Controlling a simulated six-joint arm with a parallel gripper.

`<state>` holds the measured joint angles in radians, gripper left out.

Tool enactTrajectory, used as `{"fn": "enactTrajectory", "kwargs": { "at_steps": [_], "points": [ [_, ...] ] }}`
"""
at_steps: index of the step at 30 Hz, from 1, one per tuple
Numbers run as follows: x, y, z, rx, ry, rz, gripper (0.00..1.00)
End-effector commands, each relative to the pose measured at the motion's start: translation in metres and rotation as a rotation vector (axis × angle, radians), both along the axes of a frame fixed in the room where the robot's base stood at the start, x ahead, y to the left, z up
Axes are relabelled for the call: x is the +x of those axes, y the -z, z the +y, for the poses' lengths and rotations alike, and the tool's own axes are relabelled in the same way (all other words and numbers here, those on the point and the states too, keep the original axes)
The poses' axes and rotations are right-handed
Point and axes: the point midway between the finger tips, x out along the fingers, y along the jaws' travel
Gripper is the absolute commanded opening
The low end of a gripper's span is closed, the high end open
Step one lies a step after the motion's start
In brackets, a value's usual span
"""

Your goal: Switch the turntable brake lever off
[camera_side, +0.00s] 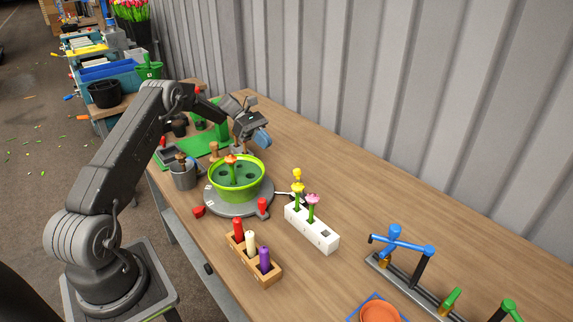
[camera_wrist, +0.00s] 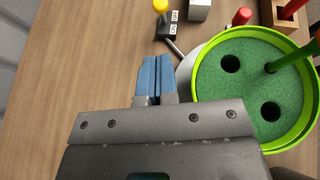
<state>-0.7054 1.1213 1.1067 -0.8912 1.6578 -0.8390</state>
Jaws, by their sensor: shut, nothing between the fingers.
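The turntable (camera_side: 245,209) is a grey disc under a lime-green pot (camera_side: 236,183) with green foam and one orange flower. In the wrist view, a small black box (camera_wrist: 167,34) with two small white labels sits beside the turntable, joined to it by a grey bar. A yellow knob (camera_wrist: 160,6) shows at the box, at the top edge; it also shows in the side view (camera_side: 297,173). The lever's stem and setting are hard to make out. My gripper (camera_side: 263,139) is shut and empty above the table behind the pot; its blue fingers (camera_wrist: 155,75) are together, apart from the knob.
A white block (camera_side: 313,232) with two flowers stands right of the turntable. Red knobs (camera_side: 262,206) sit at the turntable's edge. A wooden rack (camera_side: 254,262) with coloured pegs is in front. A metal cup (camera_side: 183,176) stands left. The table towards the wall is clear.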

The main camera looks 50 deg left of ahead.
Motion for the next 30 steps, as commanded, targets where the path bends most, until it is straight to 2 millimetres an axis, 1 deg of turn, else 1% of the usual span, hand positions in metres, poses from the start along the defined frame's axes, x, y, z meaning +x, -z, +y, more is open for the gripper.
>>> {"fn": "enactTrajectory", "kwargs": {
  "at_steps": [6,10,14,18,24,30],
  "points": [
    [0.000,0.000,-0.001,0.001,0.001,0.000,0.00],
    [0.001,0.003,-0.008,-0.001,0.004,0.002,0.00],
    [0.004,0.011,-0.025,0.000,0.004,0.001,0.00],
    [0.008,0.023,-0.048,0.000,0.005,0.002,0.00],
    [0.013,0.036,-0.075,0.001,0.003,0.001,0.00],
    [0.015,0.043,-0.088,0.002,0.003,-0.001,0.00]
  ]
}}
